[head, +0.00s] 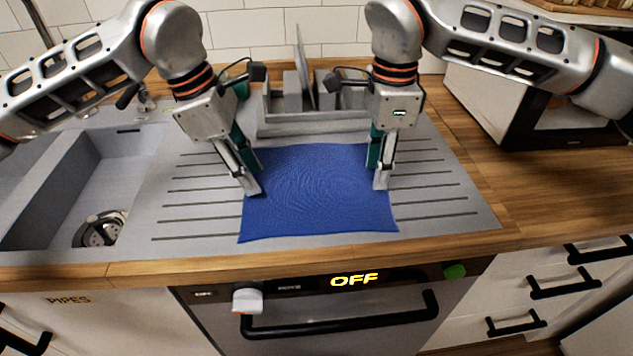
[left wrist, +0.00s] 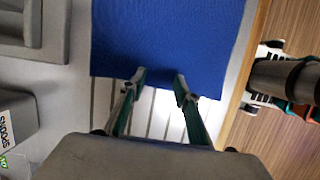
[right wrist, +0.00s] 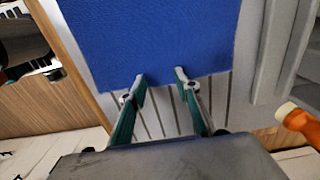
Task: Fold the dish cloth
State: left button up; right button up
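The blue dish cloth (head: 318,192) lies spread flat on the grey ribbed drainboard. It also shows in the left wrist view (left wrist: 168,35) and the right wrist view (right wrist: 150,35). My left gripper (head: 254,183) is at the cloth's left edge, and its fingers are apart at the edge in the left wrist view (left wrist: 160,78). My right gripper (head: 378,178) is at the cloth's right edge, with its fingers also apart in the right wrist view (right wrist: 161,80). I see no cloth pinched in either gripper. Whether the fingertips touch the cloth is unclear.
The drainboard (head: 440,190) has bare ribbed room on both sides of the cloth. A sink (head: 85,185) is at the left. A grey rack (head: 310,120) stands behind the cloth. An oven with an OFF display (head: 354,279) is below the wooden front edge.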

pick_arm(q)
jog(key=shift+f, duration=0.35)
pick_arm(e)
jog(key=shift+f, duration=0.3)
pick_arm(q)
jog(key=shift+f, duration=0.2)
pick_arm(e)
jog(key=shift+f, duration=0.25)
pick_arm(q)
jog(key=shift+f, duration=0.15)
jog(key=c, duration=0.8)
pick_arm(e)
jog(key=shift+f, duration=0.1)
jog(key=c, duration=0.8)
pick_arm(q)
grip_shut()
pick_arm(e)
grip_shut()
pick_arm(q)
jog(key=shift+s+f, duration=0.15)
jog(key=shift+f, duration=0.1)
pick_arm(e)
jog(key=shift+s+f, duration=0.1)
jog(key=shift+f, duration=0.15)
